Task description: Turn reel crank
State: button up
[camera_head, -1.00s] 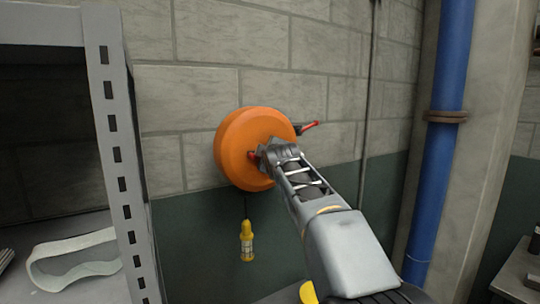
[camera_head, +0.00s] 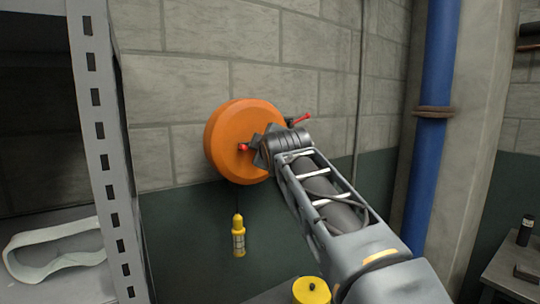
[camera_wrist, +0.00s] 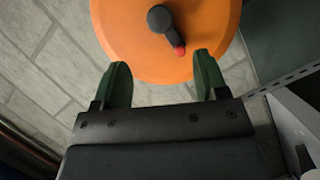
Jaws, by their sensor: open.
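The orange round reel (camera_head: 222,140) is mounted on the block wall. Its crank, a dark arm with a red knob (camera_head: 243,147), shows left of my gripper (camera_head: 259,150) in the head view. In the wrist view the dark crank arm (camera_wrist: 160,20) lies across the orange face (camera_wrist: 120,30), with the red knob (camera_wrist: 180,49) at its lower end. My gripper (camera_wrist: 162,60) is open, its two green fingers spread below the crank. The knob appears just ahead of the gap, nearer the right finger. Contact cannot be told. My wrist hides part of the reel in the head view.
A red-handled lever (camera_head: 300,119) sticks out at the reel's right. A yellow fitting (camera_head: 238,238) hangs below on a cord. A grey metal shelf (camera_head: 98,130) stands at left. A blue pipe (camera_head: 430,150) runs at right. A yellow canister (camera_head: 311,290) stands at bottom centre.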

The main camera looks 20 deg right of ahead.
jog(key=shift+v, duration=1.65)
